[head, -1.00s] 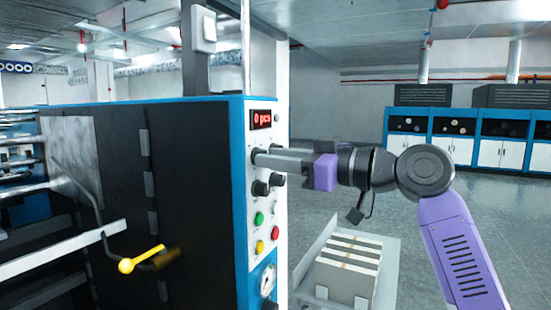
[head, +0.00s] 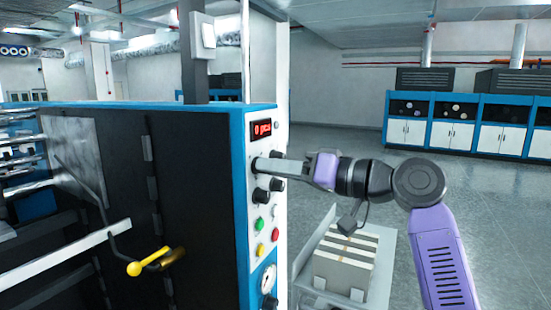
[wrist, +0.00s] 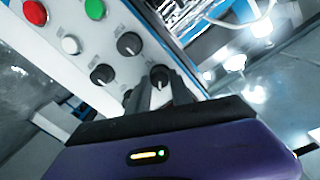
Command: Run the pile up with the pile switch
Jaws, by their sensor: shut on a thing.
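My gripper (head: 264,165) is shut on a black knob on the machine's white control panel (head: 250,205), the upper left one in the head view. In the wrist view the knob (wrist: 160,77) shows between the two fingers, with a white pointer mark. Its label is too small to read, so I cannot tell from lettering that it is the pile switch. The pile (head: 340,268), a block topped with pale and dark strips, sits on a light grey tray (head: 385,270) right of the panel. A red display (head: 262,130) reads "0 pcs".
Other black knobs (head: 261,195) and green (head: 260,225), white and red buttons sit close below my gripper. A yellow-ended crank (head: 135,268) juts from the machine's dark side. Blue and white cabinets (head: 480,135) stand at the back. Open floor lies between.

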